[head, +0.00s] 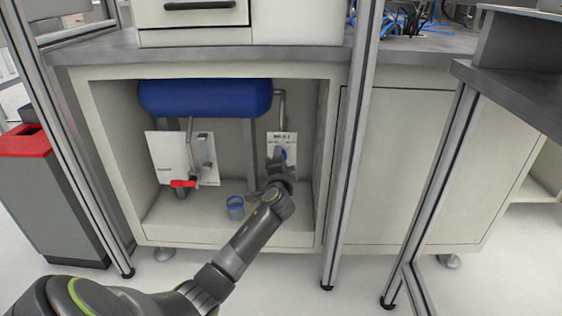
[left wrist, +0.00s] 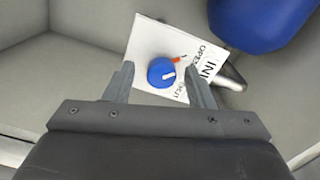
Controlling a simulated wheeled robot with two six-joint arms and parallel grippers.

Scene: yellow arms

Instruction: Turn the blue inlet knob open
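The blue inlet knob (left wrist: 161,72) is round with a white mark, on a white label panel (left wrist: 150,40) lettered "INL…" and "OPEN". An orange-red mark shows beside the knob on its upper right. In the head view the knob (head: 284,154) is partly hidden behind my left gripper (head: 279,164), which reaches into the cabinet's right side. In the left wrist view my left gripper (left wrist: 160,70) is open, with one finger on each side of the knob and visible gaps between. I cannot tell how deep the fingertips are relative to it. My right gripper is not in view.
A blue tank (head: 205,98) hangs above with a pipe down to the inlet panel. A red valve handle (head: 183,183) is at the left by another white panel (head: 168,160). A small blue-grey cup (head: 235,208) stands on the cabinet floor. A metal post (head: 348,150) stands right of the opening.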

